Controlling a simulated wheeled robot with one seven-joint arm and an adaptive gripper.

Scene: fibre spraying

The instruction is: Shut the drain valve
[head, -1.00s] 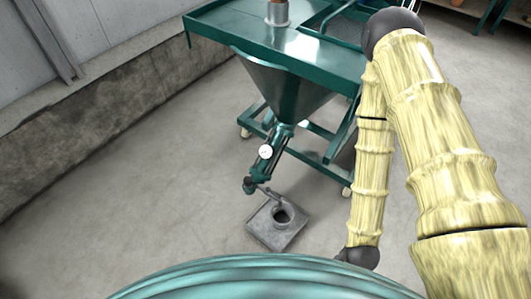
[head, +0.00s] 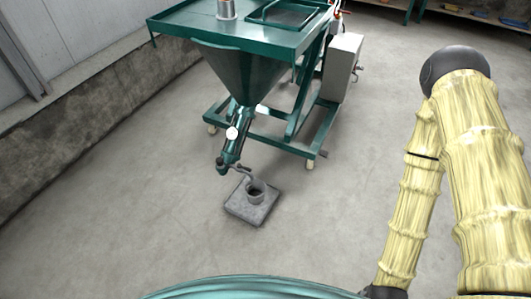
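A green machine has a funnel-shaped hopper (head: 245,75) with a slanting green outlet pipe (head: 234,145) below it. A round white gauge (head: 232,132) sits on the pipe. At the pipe's lower end is the drain valve (head: 224,164), with a thin grey lever (head: 243,171) reaching right and down. Whether the valve is open or shut is too small to tell. A grey square block with a round collar (head: 256,192) stands on the floor just below. My arm, in a yellow cover, is at the right, apart from the valve. My gripper is out of view below the bottom edge.
The green table (head: 185,25) stands on a wheeled frame (head: 317,150). A grey box (head: 342,68) is at its right. A low concrete wall (head: 100,110) runs along the left. The floor in front and to the right is clear.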

